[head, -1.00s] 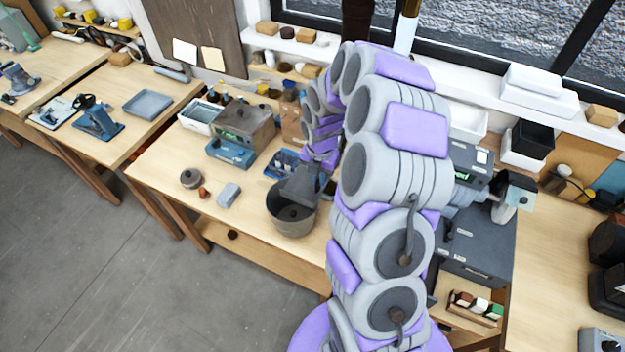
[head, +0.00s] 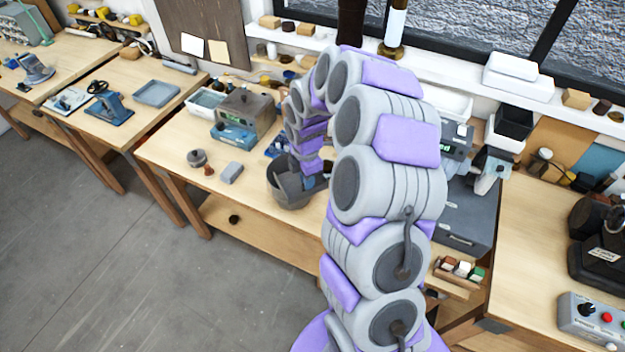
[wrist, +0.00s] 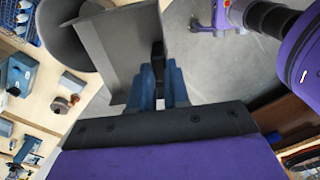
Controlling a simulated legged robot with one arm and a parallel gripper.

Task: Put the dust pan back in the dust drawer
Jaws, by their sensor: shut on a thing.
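My gripper (wrist: 160,85) is shut on the handle of a grey dust pan (wrist: 125,45). In the wrist view the pan is held beside and partly in front of a round dark pot (wrist: 62,35). In the head view the pan (head: 290,185) overlaps the mouth of the pot (head: 292,200) on the middle bench and looks tilted. Whether it touches the pot is unclear. My arm hides part of the gripper. A brown-grey box (head: 245,108) with a blue front part (head: 234,137) stands behind left; I cannot tell whether this is the dust drawer. Any pan contents are not visible.
A small round pot (head: 197,158) and a grey-blue block (head: 231,173) lie left of the pot. A dark grey cabinet (head: 466,215) stands right of my arm. A white tub (head: 205,103) is at the back. The bench front left is fairly clear.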

